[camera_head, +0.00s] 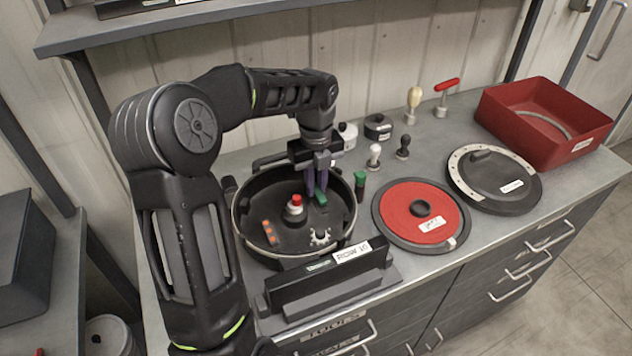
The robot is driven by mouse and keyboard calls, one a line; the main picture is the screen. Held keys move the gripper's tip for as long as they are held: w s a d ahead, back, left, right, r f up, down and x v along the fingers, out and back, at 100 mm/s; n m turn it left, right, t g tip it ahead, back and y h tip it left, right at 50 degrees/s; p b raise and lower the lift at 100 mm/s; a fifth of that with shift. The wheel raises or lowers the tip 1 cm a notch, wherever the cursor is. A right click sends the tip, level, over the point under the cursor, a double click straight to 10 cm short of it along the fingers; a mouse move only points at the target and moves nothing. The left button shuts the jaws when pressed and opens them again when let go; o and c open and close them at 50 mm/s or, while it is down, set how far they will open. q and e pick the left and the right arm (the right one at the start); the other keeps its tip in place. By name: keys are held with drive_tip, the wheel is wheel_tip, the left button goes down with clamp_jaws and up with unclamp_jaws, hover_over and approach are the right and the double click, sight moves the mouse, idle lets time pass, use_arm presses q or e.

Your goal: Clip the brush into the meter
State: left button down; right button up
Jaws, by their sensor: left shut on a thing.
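The meter (244,238) is a round, open black housing on the bench. Inside it are a red-topped white knob (295,207), an orange-marked strip (269,232) and a small pale gear (320,237). My left gripper (318,193) points down into the meter near its right inner side. Its fingers are shut on a small green piece (321,199), which looks like the brush; the fingers hide part of it. I cannot tell whether it touches the meter. A similar green-topped dark piece (360,180) stands just outside the meter, to the right. My right gripper is out of view.
A black block labelled ROW 10 (335,275) stands in front of the meter. A red-faced disc (405,205), a black lid (495,178) and a red bin (520,132) lie to the right. Several small knobs and handled tools stand behind. A shelf (200,18) overhangs the back.

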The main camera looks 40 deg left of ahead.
use_arm(q)
drive_tip(key=shift+f, duration=0.55)
idle(1.3)
idle(0.4)
drive_tip(key=c, duration=1.3)
unclamp_jaws()
drive_tip(key=shift+r, duration=0.1)
drive_tip(key=shift+c, duration=0.4)
wheel_tip(320, 180, up, 7)
drive_tip(key=p, duration=0.6)
drive_tip(key=shift+r, duration=1.15)
drive_tip(key=shift+d+f, duration=0.1)
